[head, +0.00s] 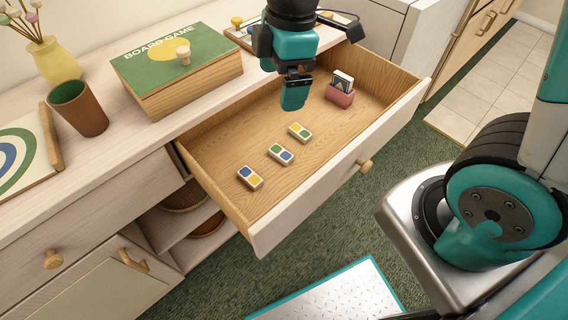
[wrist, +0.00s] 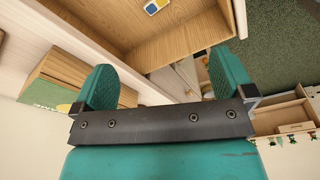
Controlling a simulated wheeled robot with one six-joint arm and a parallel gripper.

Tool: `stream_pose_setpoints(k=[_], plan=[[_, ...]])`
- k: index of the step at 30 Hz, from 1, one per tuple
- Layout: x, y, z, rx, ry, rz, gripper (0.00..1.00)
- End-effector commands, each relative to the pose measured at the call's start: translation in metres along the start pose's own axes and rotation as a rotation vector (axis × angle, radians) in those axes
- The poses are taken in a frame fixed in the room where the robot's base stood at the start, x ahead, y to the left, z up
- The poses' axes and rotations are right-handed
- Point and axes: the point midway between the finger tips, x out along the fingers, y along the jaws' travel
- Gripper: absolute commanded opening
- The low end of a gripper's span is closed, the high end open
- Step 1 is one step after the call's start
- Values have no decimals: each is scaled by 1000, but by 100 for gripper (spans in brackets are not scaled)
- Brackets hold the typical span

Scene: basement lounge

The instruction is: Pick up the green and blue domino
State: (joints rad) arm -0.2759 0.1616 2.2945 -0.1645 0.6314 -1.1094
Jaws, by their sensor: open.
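The green and blue domino (head: 281,154) lies flat on the floor of the open wooden drawer (head: 235,143), in the middle of a row of three. A yellow and green domino (head: 299,132) lies to its upper right, and a blue and yellow domino (head: 250,178) to its lower left. My gripper (head: 294,106) hangs over the drawer, above and apart from the dominoes. In the wrist view my gripper (wrist: 161,62) has its two teal fingers spread with nothing between them. One domino with blue and yellow (wrist: 155,5) shows at the top edge there.
A pink holder (head: 339,96) with cards stands at the drawer's far right. The drawer front has a wooden knob (head: 364,164). On the top stand a board game box (head: 175,65), a brown cup (head: 79,108) and a yellow vase (head: 56,62). The drawer floor around the dominoes is clear.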

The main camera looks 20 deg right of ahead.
Motion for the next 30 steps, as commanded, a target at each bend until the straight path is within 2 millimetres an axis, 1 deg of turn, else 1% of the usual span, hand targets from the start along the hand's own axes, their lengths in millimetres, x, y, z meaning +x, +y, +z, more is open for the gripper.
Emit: stream_pose_setpoints(k=[1, 3, 6, 10, 14, 21, 24, 27, 30], plan=[[35, 15, 8, -100, -32, -6, 100], [58, 30, 15, -237, -70, -11, 100], [83, 46, 24, -382, -110, -22, 100], [99, 55, 30, -479, -136, -33, 100], [119, 56, 34, -500, -141, -38, 100], [173, 56, 42, -497, -140, -38, 100], [193, 56, 44, -496, -139, -38, 100], [207, 56, 46, -496, -139, -36, 100], [215, 57, 47, -496, -139, -34, 100]])
